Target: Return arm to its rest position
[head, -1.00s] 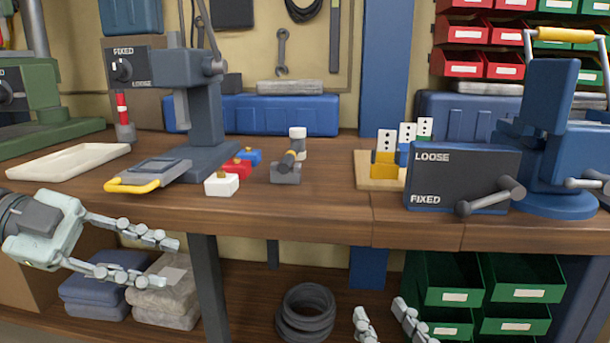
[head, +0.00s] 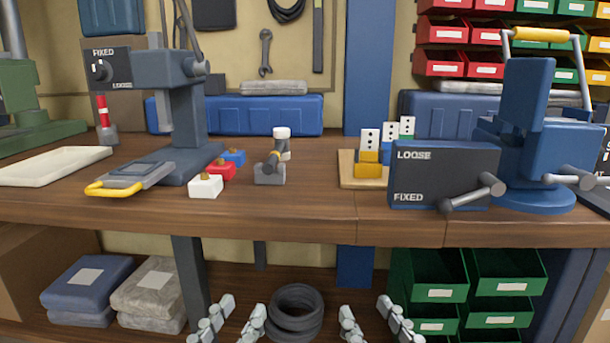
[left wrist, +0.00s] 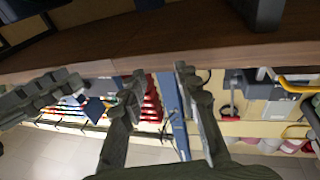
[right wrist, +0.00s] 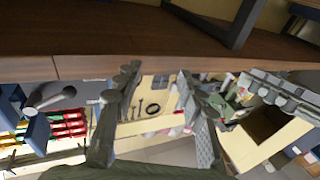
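My left gripper (head: 232,319) is at the bottom of the head view, left of centre. Its two fingers stand apart with nothing between them. My right gripper (head: 370,317) is at the bottom, right of centre, also with fingers apart and empty. Both are side by side, low in front of the bench, and touch nothing that I can see. Their arms are out of the head view. In the left wrist view the open left fingers (left wrist: 157,85) show, and in the right wrist view the open right fingers (right wrist: 158,85) show.
The wooden bench edge (head: 300,229) runs above both grippers. On it stand a grey press (head: 178,115), white, red and blue blocks, a loose/fixed box (head: 440,175) and a blue machine (head: 527,150). Below are a black coil (head: 296,312) and green bins (head: 435,290).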

